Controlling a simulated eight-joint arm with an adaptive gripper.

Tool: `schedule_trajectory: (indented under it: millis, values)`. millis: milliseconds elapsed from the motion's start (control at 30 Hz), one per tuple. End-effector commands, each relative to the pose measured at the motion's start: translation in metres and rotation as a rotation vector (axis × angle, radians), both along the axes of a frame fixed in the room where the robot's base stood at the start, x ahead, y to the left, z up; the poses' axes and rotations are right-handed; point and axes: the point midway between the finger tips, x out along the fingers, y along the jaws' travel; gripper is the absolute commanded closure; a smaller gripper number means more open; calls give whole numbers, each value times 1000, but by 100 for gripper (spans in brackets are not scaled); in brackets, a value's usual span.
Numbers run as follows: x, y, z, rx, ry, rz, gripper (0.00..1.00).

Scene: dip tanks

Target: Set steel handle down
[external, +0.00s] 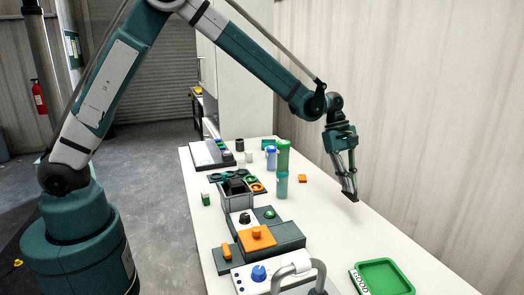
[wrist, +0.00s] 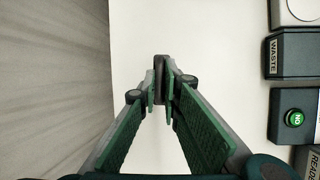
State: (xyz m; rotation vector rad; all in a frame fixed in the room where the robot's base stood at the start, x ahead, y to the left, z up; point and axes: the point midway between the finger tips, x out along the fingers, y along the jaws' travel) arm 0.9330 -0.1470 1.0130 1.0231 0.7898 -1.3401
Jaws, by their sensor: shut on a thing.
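My gripper (external: 349,195) is over the right side of the white table, close to the wall, pointing down. In the wrist view, its fingers (wrist: 160,88) are shut on a narrow dark grey piece, the steel handle (wrist: 159,68), seen end-on between the pads. Most of the handle is hidden by the fingers. In the external view the handle is too small and dark to tell from the fingertips. Whether it touches the tabletop cannot be told.
The white table (external: 335,225) is bare below and around my gripper. A small orange block (external: 303,178) and a teal container (external: 282,185) stand to its left. A green tray (external: 385,278) is at the front right. A WASTE box (wrist: 291,55) shows right in the wrist view.

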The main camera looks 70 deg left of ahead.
Motion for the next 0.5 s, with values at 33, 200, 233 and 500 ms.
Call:
schedule_trajectory:
  millis: [33, 200, 233, 500]
  values:
    - [-1, -16, 0, 1, 5, 5, 100]
    - [-2, -55, 1, 2, 23, 36, 100]
    - [-3, -60, 1, 3, 27, 41, 100]
    - [-5, -86, 2, 4, 40, 65, 100]
